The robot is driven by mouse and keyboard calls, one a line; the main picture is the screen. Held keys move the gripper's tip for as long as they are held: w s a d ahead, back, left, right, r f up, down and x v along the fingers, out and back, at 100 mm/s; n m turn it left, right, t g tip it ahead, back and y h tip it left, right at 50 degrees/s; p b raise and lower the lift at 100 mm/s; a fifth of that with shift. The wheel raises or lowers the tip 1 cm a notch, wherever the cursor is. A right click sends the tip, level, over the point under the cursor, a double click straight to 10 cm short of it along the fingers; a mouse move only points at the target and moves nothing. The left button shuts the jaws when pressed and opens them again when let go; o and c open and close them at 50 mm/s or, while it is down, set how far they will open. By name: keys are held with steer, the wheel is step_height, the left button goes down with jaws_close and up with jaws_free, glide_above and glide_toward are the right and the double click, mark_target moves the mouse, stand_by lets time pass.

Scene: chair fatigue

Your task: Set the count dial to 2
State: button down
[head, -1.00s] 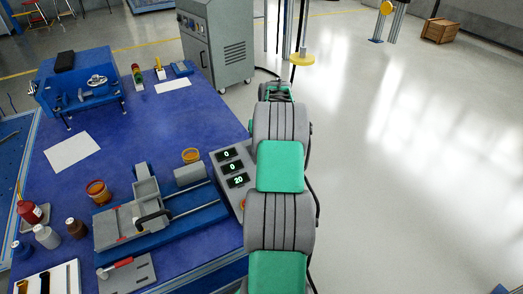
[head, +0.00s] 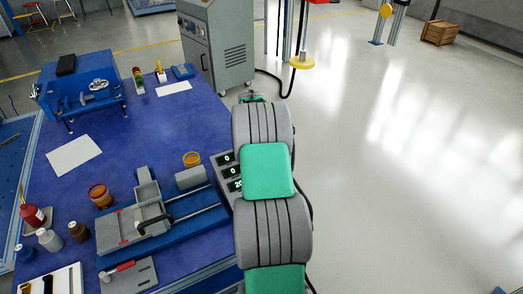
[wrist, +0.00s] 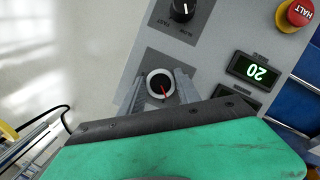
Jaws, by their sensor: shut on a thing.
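In the wrist view, a round dial (wrist: 160,83) with a pale ring, a dark centre and a red pointer sits on the grey control panel (wrist: 221,55). My gripper (wrist: 160,92) is shut on this dial, with one finger on each side. The dial's label and scale are hidden, so I cannot read its setting. A lit display (wrist: 254,70) on the panel reads 20, upside down in this view. In the head view my arm hides the gripper and the dial; the displays (head: 232,171) show at the panel's left edge.
A black slow-fast knob (wrist: 183,10) and a red HALT button (wrist: 300,12) are on the same panel. A blue table (head: 140,125) carries a grey fixture (head: 135,222) with rods beside the panel.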

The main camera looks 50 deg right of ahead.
steer(key=n+h+p, duration=0.1)
steer(key=n, duration=0.3)
steer(key=shift+p, duration=0.3)
steer(key=shift+n+t+h+p, duration=0.4)
steer(key=shift+n+t, duration=0.3)
steer(key=shift+n, duration=1.3)
steer(key=c, duration=0.9)
jaws_free()
steer(key=shift+o, duration=0.2)
steer(key=p+v, duration=0.1)
steer(key=v, duration=0.6)
steer(key=shift+s+a+r, duration=0.2)
steer(key=shift+a+r, duration=0.05)
steer(key=shift+r, duration=0.05)
